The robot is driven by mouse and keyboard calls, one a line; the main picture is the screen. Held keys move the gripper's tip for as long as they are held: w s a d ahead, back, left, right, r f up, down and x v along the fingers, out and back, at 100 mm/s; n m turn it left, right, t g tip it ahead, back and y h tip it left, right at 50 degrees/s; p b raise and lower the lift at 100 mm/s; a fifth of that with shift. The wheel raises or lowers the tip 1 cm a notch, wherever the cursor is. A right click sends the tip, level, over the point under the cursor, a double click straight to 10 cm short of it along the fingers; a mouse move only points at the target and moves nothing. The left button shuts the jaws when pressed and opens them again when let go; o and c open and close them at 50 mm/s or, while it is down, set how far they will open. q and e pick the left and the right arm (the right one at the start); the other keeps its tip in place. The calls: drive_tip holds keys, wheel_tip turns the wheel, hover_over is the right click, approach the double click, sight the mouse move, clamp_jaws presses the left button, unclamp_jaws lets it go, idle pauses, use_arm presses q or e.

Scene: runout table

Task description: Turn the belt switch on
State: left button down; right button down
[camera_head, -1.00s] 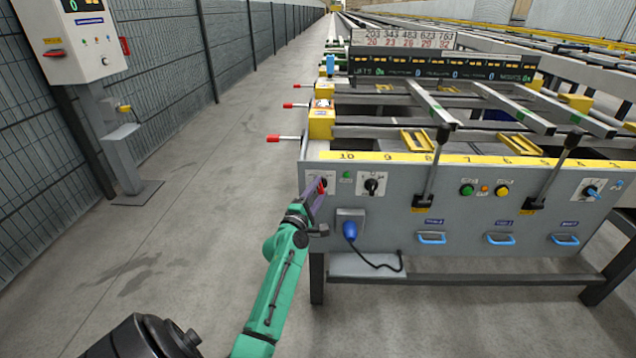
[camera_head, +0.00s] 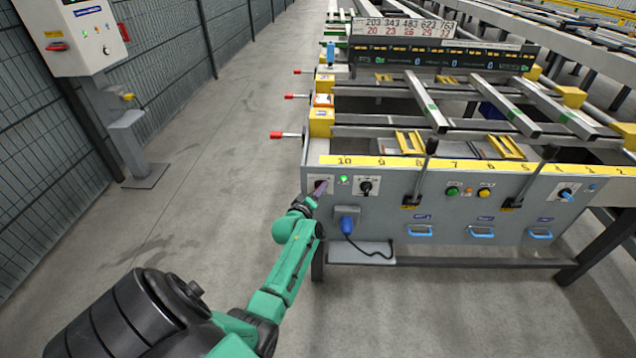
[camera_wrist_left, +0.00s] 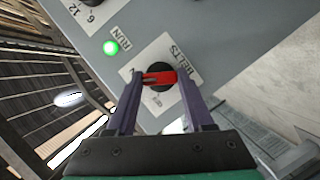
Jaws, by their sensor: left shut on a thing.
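The belt switch (camera_wrist_left: 158,78) is a red handle on a black round base, on a white plate marked BELTS, in the left wrist view. My left gripper (camera_wrist_left: 160,80) has its two purple fingers on either side of the switch, shut on the red handle. In the head view my left gripper (camera_head: 312,199) is at the left end of the grey front panel (camera_head: 400,235) and hides most of the switch. My right gripper is not in view.
A black rotary knob (camera_head: 366,187) sits right of the lamp. A blue plug (camera_head: 347,224) with a cable is below. Two black levers (camera_head: 421,175) stand farther right. Red-tipped handles (camera_head: 277,135) stick out left of the table. Open floor lies left, up to a mesh fence.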

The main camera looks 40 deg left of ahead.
use_arm(q)
drive_tip(key=shift+d+m+g+y+p, duration=0.1)
drive_tip(key=shift+m+g+y+p, duration=0.3)
drive_tip(key=shift+m+p, duration=0.65)
drive_tip(key=shift+c, duration=1.4)
unclamp_jaws()
drive_tip(key=p+v, duration=0.3)
drive_tip(key=v, duration=1.1)
drive_tip(key=shift+s+r, duration=0.25)
